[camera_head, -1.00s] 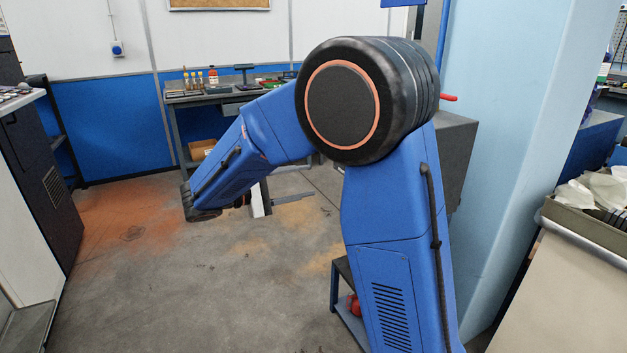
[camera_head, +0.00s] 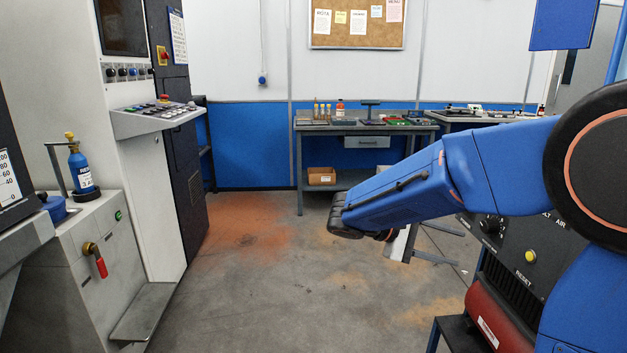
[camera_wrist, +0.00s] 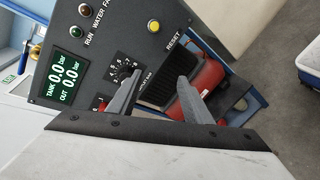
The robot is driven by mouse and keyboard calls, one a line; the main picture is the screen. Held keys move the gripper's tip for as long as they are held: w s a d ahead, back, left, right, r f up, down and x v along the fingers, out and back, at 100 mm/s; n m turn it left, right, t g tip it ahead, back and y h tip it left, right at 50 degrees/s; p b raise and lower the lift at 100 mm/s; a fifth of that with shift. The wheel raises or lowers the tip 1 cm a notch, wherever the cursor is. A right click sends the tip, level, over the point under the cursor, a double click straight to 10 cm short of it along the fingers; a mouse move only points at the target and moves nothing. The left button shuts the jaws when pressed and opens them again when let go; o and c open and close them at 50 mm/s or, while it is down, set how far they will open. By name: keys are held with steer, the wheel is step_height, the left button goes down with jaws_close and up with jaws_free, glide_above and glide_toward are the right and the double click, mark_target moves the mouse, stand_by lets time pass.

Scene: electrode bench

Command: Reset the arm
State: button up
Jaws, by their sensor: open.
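My blue arm (camera_head: 410,190) reaches from the right across the head view, with its forearm tilted down to the left. My gripper (camera_head: 461,249) is below and behind the forearm, with two grey fingers spread apart and pointing right. In the wrist view my gripper (camera_wrist: 160,75) is open, with nothing between its fingers. The fingers point toward a dark control panel (camera_wrist: 100,50) and a red cylinder (camera_wrist: 205,75). I cannot tell whether they touch either. The dark panel (camera_head: 515,265) is partly hidden by my arm in the head view.
The dark panel has a yellow button (camera_head: 530,257), a black knob (camera_wrist: 124,72) and a green display (camera_wrist: 67,80) reading 0.0 bar. A grey workbench (camera_head: 345,128) stands at the back. A white machine (camera_head: 125,200) stands at left. The floor (camera_head: 290,290) between is open.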

steer(key=s+d+f+m+y, duration=0.1)
steer(key=s+d+f+y, duration=0.2)
steer(key=s, duration=0.4)
steer(key=s+f+m+y, duration=0.1)
steer(key=s+f+y, duration=0.1)
steer(key=s+y, duration=0.35)
steer(key=s+a+f+m+t+y, duration=0.3)
steer(key=s+a+t+y, duration=0.2)
steer(key=s, duration=0.5)
steer(key=shift+s+a+y, duration=0.3)
steer(key=shift+a+y, duration=0.15)
steer(key=shift+a, duration=0.45)
